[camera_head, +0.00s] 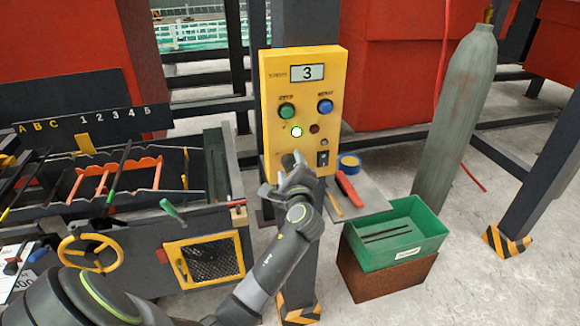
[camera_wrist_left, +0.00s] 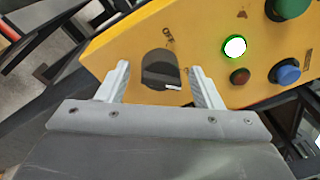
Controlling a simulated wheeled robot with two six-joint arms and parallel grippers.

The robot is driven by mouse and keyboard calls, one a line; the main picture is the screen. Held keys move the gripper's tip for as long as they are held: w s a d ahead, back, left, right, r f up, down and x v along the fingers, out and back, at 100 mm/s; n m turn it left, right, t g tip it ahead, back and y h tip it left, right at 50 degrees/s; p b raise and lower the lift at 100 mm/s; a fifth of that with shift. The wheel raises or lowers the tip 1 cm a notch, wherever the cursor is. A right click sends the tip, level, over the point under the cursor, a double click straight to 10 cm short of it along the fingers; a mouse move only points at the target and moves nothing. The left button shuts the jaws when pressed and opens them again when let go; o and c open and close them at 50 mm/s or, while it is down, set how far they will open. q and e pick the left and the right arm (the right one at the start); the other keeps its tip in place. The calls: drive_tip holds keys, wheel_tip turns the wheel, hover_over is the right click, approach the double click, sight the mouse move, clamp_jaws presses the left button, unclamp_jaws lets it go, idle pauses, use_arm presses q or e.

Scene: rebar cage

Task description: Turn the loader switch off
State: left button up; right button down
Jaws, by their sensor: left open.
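The yellow control panel (camera_head: 333,90) stands upright on a post, with a display reading 3. In the left wrist view, a dark rotary switch (camera_wrist_left: 160,70) with a white pointer mark sits on the panel (camera_wrist_left: 120,48), a small label beside it. I take it as the loader switch. My left gripper (camera_wrist_left: 162,84) is open, its fingers on either side of the switch; whether they touch it I cannot tell. A lamp (camera_head: 297,132) above glows white-green. My right gripper is out of view.
The panel also holds a green button (camera_head: 287,111), a blue button (camera_head: 325,106), a dark red lamp (camera_head: 315,128) and a black switch (camera_head: 323,158). A shelf (camera_head: 370,195) with tape and a red tool juts out below right.

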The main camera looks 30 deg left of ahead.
use_arm(q)
drive_tip(key=shift+d, duration=0.1)
drive_tip(key=shift+c, duration=0.9)
drive_tip(key=c, duration=0.8)
drive_tip(key=shift+o, duration=0.2)
